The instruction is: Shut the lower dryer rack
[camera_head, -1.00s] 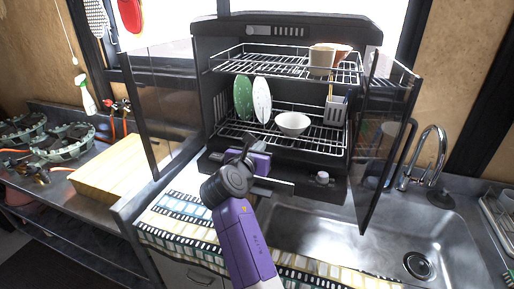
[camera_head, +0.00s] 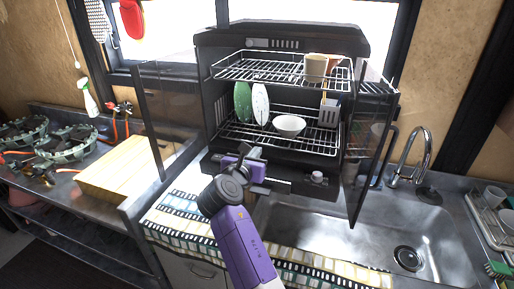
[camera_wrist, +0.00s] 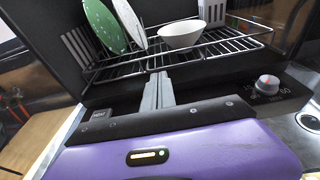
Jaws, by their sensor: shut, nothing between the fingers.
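The lower dryer rack (camera_head: 310,150) is a wire rack inside the black, open-fronted dryer. It holds a green plate (camera_head: 242,101), a white speckled plate (camera_head: 261,104), a white bowl (camera_head: 289,126) and a utensil holder (camera_head: 329,113). In the wrist view the rack (camera_wrist: 225,53) reaches forward past the dryer's inside. My gripper (camera_head: 255,152) is shut and empty at the rack's front, left of its middle. In the wrist view the closed fingers (camera_wrist: 157,82) point at the front wire, close to it; I cannot tell if they touch.
The upper rack (camera_head: 270,80) with cups sits above. Glass doors stand open at the left (camera_head: 165,110) and right (camera_head: 370,165). A control knob (camera_head: 317,177) is on the lower panel. The sink (camera_head: 370,235) and faucet (camera_head: 410,155) are at the right, a wooden board (camera_head: 120,165) at the left.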

